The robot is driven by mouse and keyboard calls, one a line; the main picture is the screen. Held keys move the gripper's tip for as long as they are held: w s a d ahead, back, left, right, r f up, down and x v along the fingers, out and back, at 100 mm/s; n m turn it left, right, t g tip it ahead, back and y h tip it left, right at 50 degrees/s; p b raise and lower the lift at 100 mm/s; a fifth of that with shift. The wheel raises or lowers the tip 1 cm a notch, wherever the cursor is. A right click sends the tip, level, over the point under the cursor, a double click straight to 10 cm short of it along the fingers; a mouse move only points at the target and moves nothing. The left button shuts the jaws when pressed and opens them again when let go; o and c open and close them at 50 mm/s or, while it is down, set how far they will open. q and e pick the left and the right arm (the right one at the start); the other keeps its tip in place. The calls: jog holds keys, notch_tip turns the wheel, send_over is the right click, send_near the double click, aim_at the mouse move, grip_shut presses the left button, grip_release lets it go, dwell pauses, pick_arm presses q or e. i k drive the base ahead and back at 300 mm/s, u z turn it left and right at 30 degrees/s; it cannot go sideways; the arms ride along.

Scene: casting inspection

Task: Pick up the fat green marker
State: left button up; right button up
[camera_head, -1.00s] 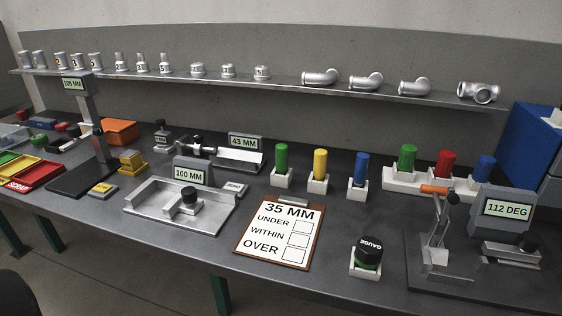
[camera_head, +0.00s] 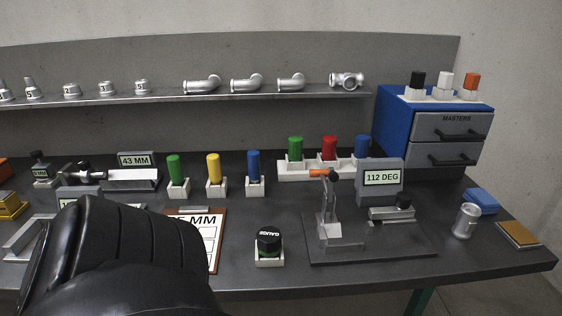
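Two green markers stand upright in the head view. One green marker (camera_head: 295,148) is in the left slot of a white three-slot holder (camera_head: 288,174) at the back of the bench, beside a red marker (camera_head: 329,148) and a blue marker (camera_head: 362,147). Neither of my grippers is in view.
A large black rounded shape, seemingly my arm, covers the lower left and part of the clipboard (camera_head: 213,262). Blue drawers (camera_head: 390,115) stand at right.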

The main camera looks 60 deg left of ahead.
aim_at(174, 163)
jog(key=z, duration=0.65)
jog(key=k, duration=1.25)
jog(key=u, duration=1.35)
